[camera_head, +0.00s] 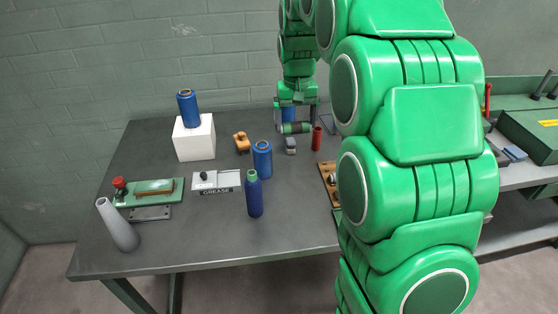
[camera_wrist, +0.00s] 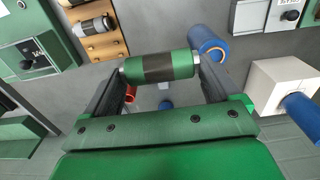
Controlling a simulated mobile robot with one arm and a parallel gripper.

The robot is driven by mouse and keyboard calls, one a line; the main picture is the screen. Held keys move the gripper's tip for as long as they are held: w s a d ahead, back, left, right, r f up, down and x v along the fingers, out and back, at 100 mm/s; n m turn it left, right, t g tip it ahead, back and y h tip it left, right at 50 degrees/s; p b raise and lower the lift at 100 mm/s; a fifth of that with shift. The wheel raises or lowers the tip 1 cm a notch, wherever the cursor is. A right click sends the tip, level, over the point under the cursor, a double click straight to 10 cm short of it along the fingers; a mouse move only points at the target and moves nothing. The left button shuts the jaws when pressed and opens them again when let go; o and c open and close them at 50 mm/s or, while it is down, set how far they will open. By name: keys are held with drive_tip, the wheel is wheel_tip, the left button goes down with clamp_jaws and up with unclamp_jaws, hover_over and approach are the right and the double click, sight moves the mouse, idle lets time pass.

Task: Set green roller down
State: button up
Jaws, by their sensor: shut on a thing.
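The green roller (camera_wrist: 160,67) has a dark band around its middle and lies sideways between the two fingers of my gripper (camera_wrist: 160,72) in the wrist view. The fingers are shut on its ends. In the head view the roller (camera_head: 296,128) shows at the far side of the table (camera_head: 150,215), under my gripper (camera_head: 296,112). I cannot tell whether it touches the table top.
A red cylinder (camera_head: 317,138) and a small grey part (camera_head: 291,145) stand close to the roller. The table's front middle is clear.

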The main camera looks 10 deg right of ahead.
drive_tip(key=s, duration=0.7)
hover_over(289, 164)
drive_tip(key=s, duration=0.1)
wheel_tip(289, 164, down, 14)
drive_tip(key=shift+f, duration=0.15)
drive_tip(key=shift+w+f, duration=0.4)
drive_tip(key=shift+f, duration=0.15)
drive_tip(key=shift+w+f, duration=0.1)
drive_tip(key=shift+f, duration=1.45)
drive_tip(key=shift+f, duration=0.15)
drive_tip(key=o, duration=0.9)
drive_tip(key=shift+c, duration=0.2)
